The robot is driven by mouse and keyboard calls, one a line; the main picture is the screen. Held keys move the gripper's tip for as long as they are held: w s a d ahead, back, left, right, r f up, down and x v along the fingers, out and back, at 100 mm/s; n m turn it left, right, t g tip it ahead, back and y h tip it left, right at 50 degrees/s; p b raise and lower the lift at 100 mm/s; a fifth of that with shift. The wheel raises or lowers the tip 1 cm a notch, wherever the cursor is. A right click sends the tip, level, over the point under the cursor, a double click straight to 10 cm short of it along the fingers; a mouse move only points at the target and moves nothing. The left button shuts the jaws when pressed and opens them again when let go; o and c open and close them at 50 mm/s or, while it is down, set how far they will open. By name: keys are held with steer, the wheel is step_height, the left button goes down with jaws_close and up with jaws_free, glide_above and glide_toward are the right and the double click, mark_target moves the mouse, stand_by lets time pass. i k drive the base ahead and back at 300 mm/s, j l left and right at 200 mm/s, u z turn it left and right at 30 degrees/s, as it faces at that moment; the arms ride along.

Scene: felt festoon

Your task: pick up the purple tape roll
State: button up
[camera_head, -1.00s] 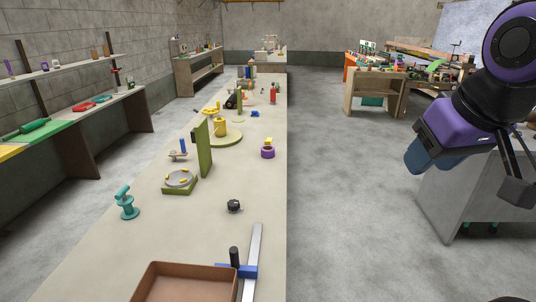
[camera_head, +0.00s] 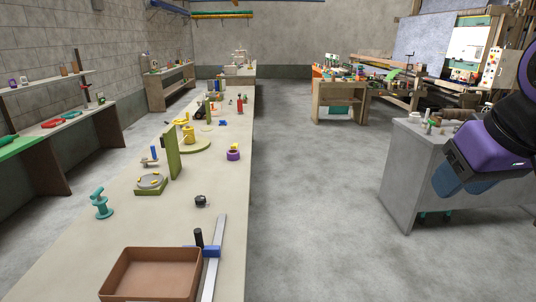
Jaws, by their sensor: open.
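The purple tape roll (camera_head: 233,155) is on the long pale table, near its right edge at mid-length. A small yellow thing (camera_head: 235,147) shows at its top; whether it sits on the roll or behind it I cannot tell. Part of my arm, a purple and blue housing with dark links, shows at the right edge, far from the roll. The fingers of my gripper are not visible in the current view.
The long table (camera_head: 168,222) holds a brown tray (camera_head: 152,275), a metal bar clamp (camera_head: 213,258), a dark knob (camera_head: 201,201), a teal spool-like thing (camera_head: 101,204) and an upright green panel (camera_head: 173,152). A grey workbench (camera_head: 395,190) stands at right. The floor (camera_head: 310,190) between is clear.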

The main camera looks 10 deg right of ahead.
mark_target(233, 155)
steer(key=i+z, duration=0.65)
steer(key=i, duration=0.15)
steer(key=i+j, duration=0.15)
steer(key=i, duration=0.45)
steer(key=i+j, duration=0.1)
steer(key=i, duration=0.45)
steer(key=i+j, duration=0.1)
steer(key=i, duration=0.5)
steer(key=i+l+u, duration=0.1)
steer(key=i+u, duration=0.3)
steer(key=i, duration=0.15)
steer(key=i+l+u, duration=0.2)
steer(key=i+u, duration=0.25)
steer(key=u, duration=1.55)
steer(key=i+l, duration=0.05)
steer(key=l, duration=0.05)
